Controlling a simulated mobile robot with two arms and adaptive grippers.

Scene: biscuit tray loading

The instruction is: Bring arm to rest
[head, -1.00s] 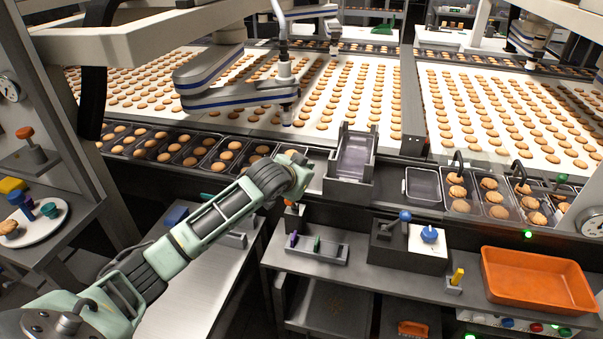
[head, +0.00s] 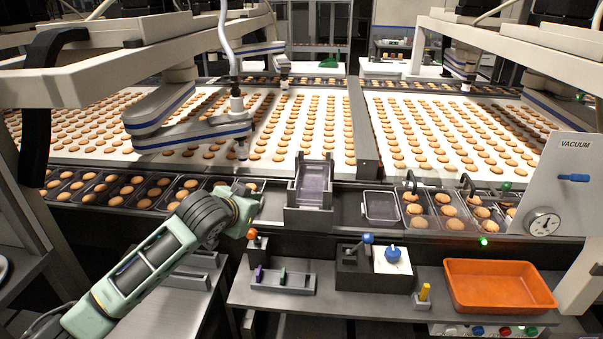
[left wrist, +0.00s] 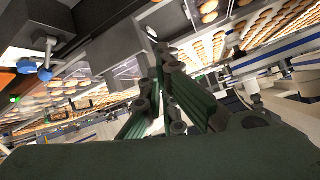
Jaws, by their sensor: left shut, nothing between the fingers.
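My left arm (head: 150,265) reaches in from the lower left in the head view. Its far end is in front of the conveyor edge, left of the grey tray holder (head: 312,188). The fingers are hard to make out there. In the left wrist view my left gripper (left wrist: 160,52) shows dark green linkages meeting at the tips. It is shut and empty, clear of the objects around it. My right gripper is in neither view.
Biscuit-filled trays (head: 125,190) line the conveyor edge behind the arm. A workbench (head: 330,305) to the right bears an orange bin (head: 500,287), a blue-knobbed lever (head: 367,239) and a peg rack (head: 283,281). A gauge panel (head: 560,180) stands at right.

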